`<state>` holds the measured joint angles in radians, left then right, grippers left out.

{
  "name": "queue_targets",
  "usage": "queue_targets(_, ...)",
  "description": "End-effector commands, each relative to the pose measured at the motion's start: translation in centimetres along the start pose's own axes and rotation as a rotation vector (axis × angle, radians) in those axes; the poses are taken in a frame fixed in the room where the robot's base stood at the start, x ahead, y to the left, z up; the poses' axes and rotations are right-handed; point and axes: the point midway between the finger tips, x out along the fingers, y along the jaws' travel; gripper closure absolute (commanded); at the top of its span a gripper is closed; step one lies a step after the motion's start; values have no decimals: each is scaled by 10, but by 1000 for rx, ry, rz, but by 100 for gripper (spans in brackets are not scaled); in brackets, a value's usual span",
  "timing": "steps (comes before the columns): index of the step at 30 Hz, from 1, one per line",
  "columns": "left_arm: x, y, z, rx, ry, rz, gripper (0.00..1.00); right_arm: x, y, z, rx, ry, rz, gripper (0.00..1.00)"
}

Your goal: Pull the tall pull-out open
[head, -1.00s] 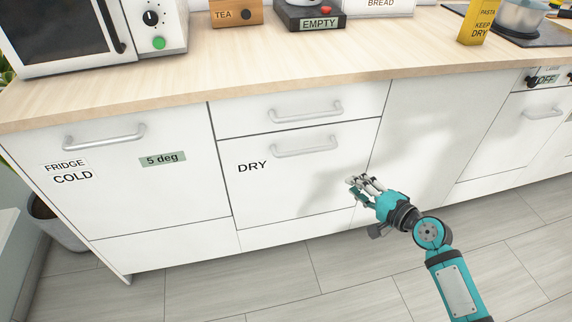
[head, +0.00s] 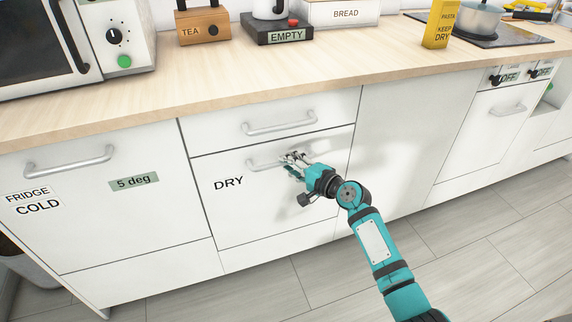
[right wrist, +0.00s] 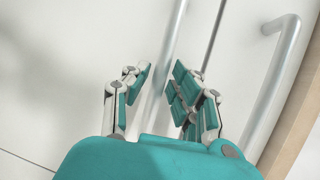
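The tall pull-out (head: 230,215) is the white front marked DRY in the head view. It sits flush with the fronts around it. Its bar handle (head: 262,164) runs along its top, and its right part is hidden behind my right gripper (head: 292,160). In the right wrist view, the handle bar (right wrist: 173,45) runs between the spread fingers of my right gripper (right wrist: 160,82). The fingers are apart, one side on each side of the bar; I cannot tell whether any touches it. My left gripper is not in view.
A drawer with its own handle (head: 280,127) is just above; that handle (right wrist: 268,95) also shows close by in the wrist view. The fridge front (head: 90,200) is on the left, a plain panel (head: 410,140) on the right. The floor (head: 480,260) in front is clear.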

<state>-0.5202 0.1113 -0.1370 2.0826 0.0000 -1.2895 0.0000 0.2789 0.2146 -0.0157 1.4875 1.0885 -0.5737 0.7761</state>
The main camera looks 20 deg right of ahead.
Motion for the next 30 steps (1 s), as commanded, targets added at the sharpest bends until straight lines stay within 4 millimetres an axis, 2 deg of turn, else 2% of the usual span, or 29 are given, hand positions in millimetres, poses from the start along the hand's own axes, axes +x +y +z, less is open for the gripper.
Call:
queue_targets(3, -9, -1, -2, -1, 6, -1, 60, 14, 1, 0, 2, 0, 0, 75)
queue_targets(6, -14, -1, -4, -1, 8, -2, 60, 19, 0, 0, 1, 0, 0, 75)
queue_targets(15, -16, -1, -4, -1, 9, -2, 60, 20, 0, 0, 0, 1, 1, 75)
queue_targets(21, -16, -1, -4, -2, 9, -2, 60, 20, 0, 0, 0, 0, 1, 100)
queue_targets(30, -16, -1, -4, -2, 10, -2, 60, 20, 1, 0, -1, 0, 2, 100)
